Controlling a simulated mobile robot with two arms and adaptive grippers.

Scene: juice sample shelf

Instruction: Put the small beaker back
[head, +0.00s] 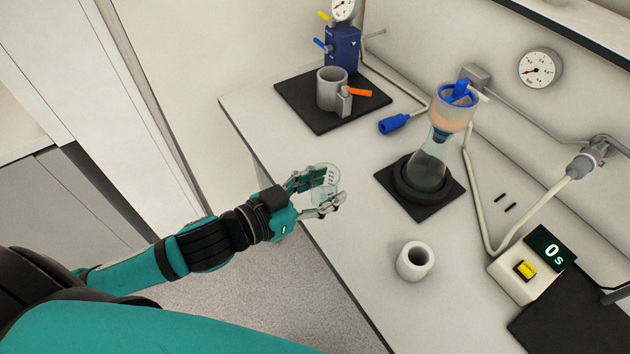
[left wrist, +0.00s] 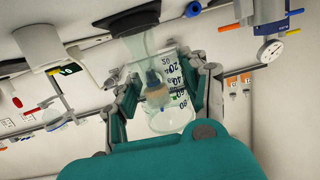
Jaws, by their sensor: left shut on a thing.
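The small beaker (head: 325,180) is clear glass with dark graduation marks. My left gripper (head: 322,196) is shut on it and holds it near the table's left edge in the head view. In the left wrist view the beaker (left wrist: 172,112) sits between the two fingers of my left gripper (left wrist: 163,90), its numbers showing upside down. My right gripper is in neither view.
The white table (head: 375,245) bears a flask (head: 430,165) with a filter funnel (head: 452,105) on a black mat, a white cup (head: 415,261), a timer (head: 530,265) reading 0 and a grey cylinder (head: 331,90) on another mat.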

